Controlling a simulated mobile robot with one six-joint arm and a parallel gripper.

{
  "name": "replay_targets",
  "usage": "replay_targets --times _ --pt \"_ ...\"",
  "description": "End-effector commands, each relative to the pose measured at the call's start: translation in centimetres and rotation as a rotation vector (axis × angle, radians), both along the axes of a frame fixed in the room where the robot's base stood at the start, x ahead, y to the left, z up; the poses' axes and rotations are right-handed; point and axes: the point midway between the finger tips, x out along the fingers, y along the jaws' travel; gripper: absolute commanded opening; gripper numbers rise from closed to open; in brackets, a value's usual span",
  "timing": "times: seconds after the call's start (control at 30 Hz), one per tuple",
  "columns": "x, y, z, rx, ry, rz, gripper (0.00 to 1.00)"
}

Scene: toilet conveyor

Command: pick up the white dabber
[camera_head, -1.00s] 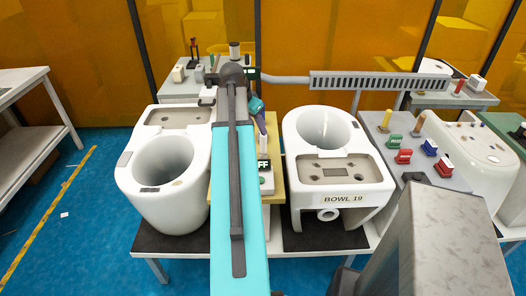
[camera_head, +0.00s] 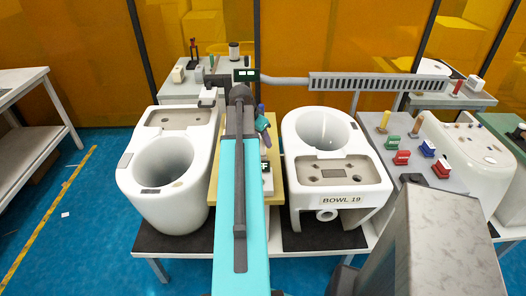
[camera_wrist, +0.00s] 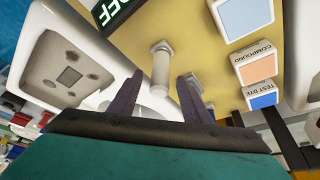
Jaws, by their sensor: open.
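The white dabber (camera_wrist: 160,68) is a slim white cylinder with a wider round end. It stands out from the yellow board (camera_wrist: 195,35) in the wrist view. My gripper (camera_wrist: 160,77) is open, with one dark purple finger on each side of the dabber's lower part in that picture. I cannot tell whether the dabber is fully between the fingers or a little beyond them; no contact shows. In the head view my gripper (camera_head: 263,123) is over the yellow board (camera_head: 276,190), between the two white bowls, and I cannot make out the dabber there.
An OFF display (camera_wrist: 113,12) is close to the dabber. Labelled COMPOUND (camera_wrist: 257,65) and TEST DYE (camera_wrist: 262,96) boxes are to the right. White toilet bowls stand left (camera_head: 170,195) and right (camera_head: 340,180) of the board. A grey panel with coloured parts (camera_head: 385,155) is further right.

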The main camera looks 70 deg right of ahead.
Motion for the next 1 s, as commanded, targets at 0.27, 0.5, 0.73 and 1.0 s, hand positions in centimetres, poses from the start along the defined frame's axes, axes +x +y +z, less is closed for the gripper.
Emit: replay_targets --times 0.27,0.5,0.73,1.0 --pt "-0.2 -0.3 -0.8 0.0 0.0 -0.001 0.44" --pt "-0.2 -0.3 -0.8 0.001 0.0 -0.001 0.44" --pt "-0.4 -0.5 -1.4 0.001 0.0 -0.002 0.44" --pt "-0.7 -1.1 -3.3 0.003 0.001 -0.003 0.44"
